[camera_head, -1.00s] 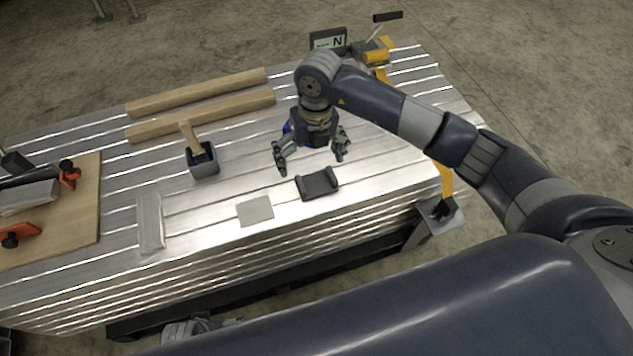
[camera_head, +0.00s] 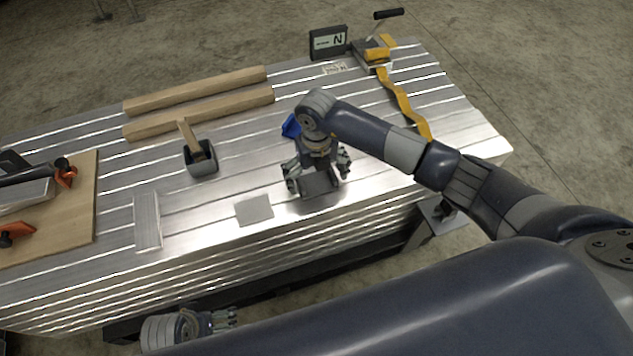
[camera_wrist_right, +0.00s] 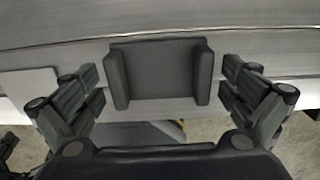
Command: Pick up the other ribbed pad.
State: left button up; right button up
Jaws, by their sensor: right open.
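The dark grey pad (camera_head: 320,183) with a raised lip at each end lies on the ribbed aluminium surface, near its front edge. It shows whole in the right wrist view (camera_wrist_right: 160,68). My right gripper (camera_head: 319,176) is open above the pad. In the right wrist view my right gripper's fingers (camera_wrist_right: 160,86) stand to the left and right of the pad, with a gap on each side. My left gripper (camera_head: 222,320) is low in the head view, in front of the aluminium stack; its fingers are too small to judge.
A thin grey square plate (camera_head: 254,210) lies left of the pad, and a pale ribbed strip (camera_head: 147,220) lies further left. A mallet (camera_head: 200,155), wooden bars (camera_head: 200,112) and a blue object (camera_head: 291,126) lie behind. A yellow strap (camera_head: 402,103) runs along the right.

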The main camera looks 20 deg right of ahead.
jog(key=c, duration=1)
jog(key=shift+r, duration=0.1)
